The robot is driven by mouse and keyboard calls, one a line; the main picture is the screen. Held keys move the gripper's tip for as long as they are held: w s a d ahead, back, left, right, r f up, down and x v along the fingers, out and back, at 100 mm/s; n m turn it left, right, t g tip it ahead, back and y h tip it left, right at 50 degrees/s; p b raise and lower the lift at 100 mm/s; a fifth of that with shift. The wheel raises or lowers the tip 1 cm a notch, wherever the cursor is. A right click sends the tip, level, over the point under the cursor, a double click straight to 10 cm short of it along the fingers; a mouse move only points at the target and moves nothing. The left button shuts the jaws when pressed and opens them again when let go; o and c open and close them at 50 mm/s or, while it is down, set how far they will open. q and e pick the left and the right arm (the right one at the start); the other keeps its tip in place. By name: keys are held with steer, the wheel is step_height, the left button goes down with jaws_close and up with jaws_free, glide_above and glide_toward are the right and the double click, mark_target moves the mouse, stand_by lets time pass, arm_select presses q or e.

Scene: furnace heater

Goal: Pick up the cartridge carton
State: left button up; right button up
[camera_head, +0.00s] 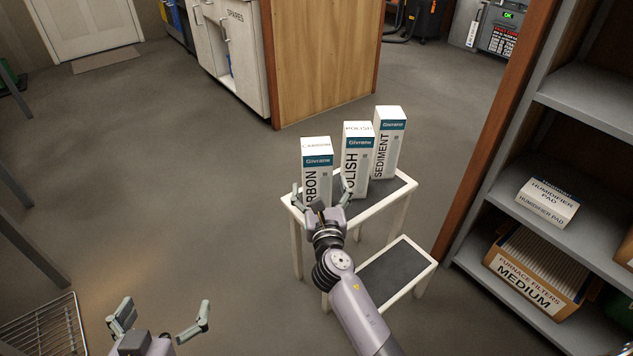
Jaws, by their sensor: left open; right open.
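Three tall white cartons with blue bands stand upright on the dark top of a white step stool (398,190). The carbon carton (317,165) is nearest on the left, the polish carton (356,155) is in the middle, and the sediment carton (389,140) is at the back right. My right gripper (321,193) is open, with one finger on each side of the carbon carton's lower part; I cannot tell whether they touch it. The gripper hides the carton's base. My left gripper (165,306) is open and empty at the bottom left, over the floor.
A grey shelf unit (590,97) on the right holds a humidifier pad box (548,201) and a furnace filters box (535,272). A wooden-sided cabinet (320,55) stands behind the stool. A wire rack (45,330) is at lower left. Floor left of the stool is clear.

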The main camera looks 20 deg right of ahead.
mark_target(317, 172)
steer(key=shift+w+d, duration=0.2)
steer(key=shift+w, duration=0.7)
steer(key=w, duration=0.1)
steer(key=w+b, duration=0.1)
steer(key=w, duration=0.2)
steer(key=shift+w+d+b, duration=0.15)
steer(key=shift+d+b, duration=0.2)
steer(key=shift+w+d, duration=0.1)
steer(key=shift+w, duration=0.15)
arm_select(q)
step_height(317, 172, up, 8)
steer(key=w+d+t+h, duration=0.1)
steer(key=w+t, duration=0.1)
steer(key=t, duration=0.2)
steer(key=shift+d+t+h, duration=0.3)
steer(key=shift+d+t, duration=0.1)
steer(key=shift+w, duration=0.1)
arm_select(e)
steer(key=shift+c, duration=0.4)
steer(key=shift+r, duration=0.1)
steer(key=c, duration=1.5)
